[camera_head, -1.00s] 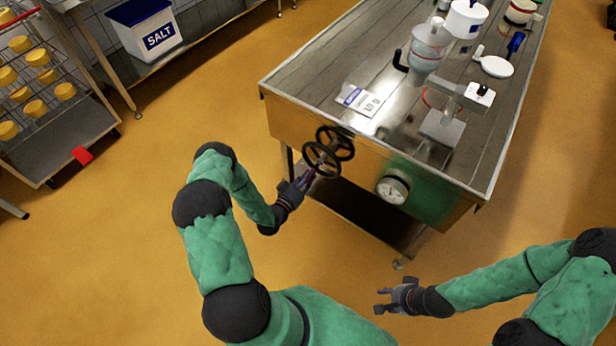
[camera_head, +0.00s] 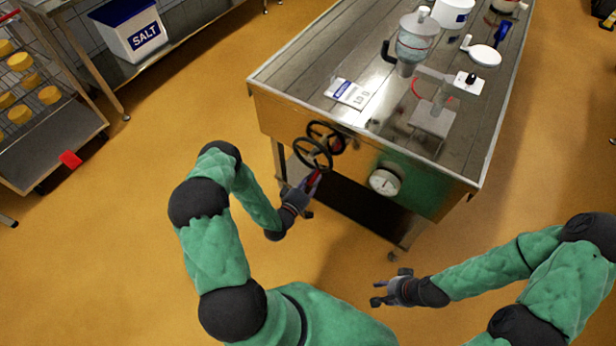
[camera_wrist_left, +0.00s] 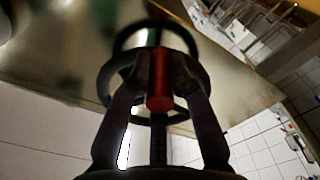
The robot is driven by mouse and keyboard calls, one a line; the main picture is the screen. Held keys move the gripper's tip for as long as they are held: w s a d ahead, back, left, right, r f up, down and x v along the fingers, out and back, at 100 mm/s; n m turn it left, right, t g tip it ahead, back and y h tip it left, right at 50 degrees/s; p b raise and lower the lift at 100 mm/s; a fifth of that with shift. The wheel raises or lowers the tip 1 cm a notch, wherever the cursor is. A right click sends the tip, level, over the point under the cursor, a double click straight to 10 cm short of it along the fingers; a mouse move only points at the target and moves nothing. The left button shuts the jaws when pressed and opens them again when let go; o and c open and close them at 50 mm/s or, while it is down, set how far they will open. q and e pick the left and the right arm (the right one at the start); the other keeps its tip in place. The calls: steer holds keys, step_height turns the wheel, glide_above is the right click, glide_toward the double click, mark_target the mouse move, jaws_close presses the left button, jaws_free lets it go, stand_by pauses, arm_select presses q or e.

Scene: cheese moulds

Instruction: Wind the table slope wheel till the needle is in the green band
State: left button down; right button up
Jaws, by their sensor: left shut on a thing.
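The black slope wheel (camera_head: 313,153) is on the front side of the steel table (camera_head: 275,124), with a second black ring (camera_head: 327,137) just behind it. A red handle (camera_head: 312,181) sticks out from the wheel's lower rim. My left gripper (camera_head: 304,188) is shut on this handle. In the left wrist view the red handle (camera_wrist_left: 159,85) sits between the fingers, with the wheel (camera_wrist_left: 110,80) behind. A round white dial (camera_head: 384,182) is to the right of the wheel; its needle and band are too small to read. My right gripper (camera_head: 378,293) hangs over the floor, fingers apart, empty.
On the table top are a white card (camera_head: 347,92), a clear funnel-like vessel (camera_head: 415,45), a clear stand (camera_head: 433,118) and a white round paddle (camera_head: 484,54). A cheese rack (camera_head: 50,140) stands at the left. The floor before the table is clear.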

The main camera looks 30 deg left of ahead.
arm_select(q)
steer(key=shift+s+d+r+n+p, duration=0.15)
steer(key=shift+d+r+n, duration=0.25)
steer(key=shift+n, duration=0.4)
steer(key=shift+w+d+r+n+p, duration=0.1)
steer(key=shift+d+r+n, duration=0.15)
steer(key=shift+d+n, duration=0.4)
steer(key=shift+s+d+r+n+p, duration=0.15)
steer(key=shift+d+r+n, duration=0.15)
steer(key=shift+n, duration=0.65)
steer(key=shift+w+r, duration=0.1)
steer(key=c, duration=1.1)
jaws_free()
steer(key=s, duration=0.8)
steer(key=s+a, duration=0.1)
steer(key=s, duration=0.3)
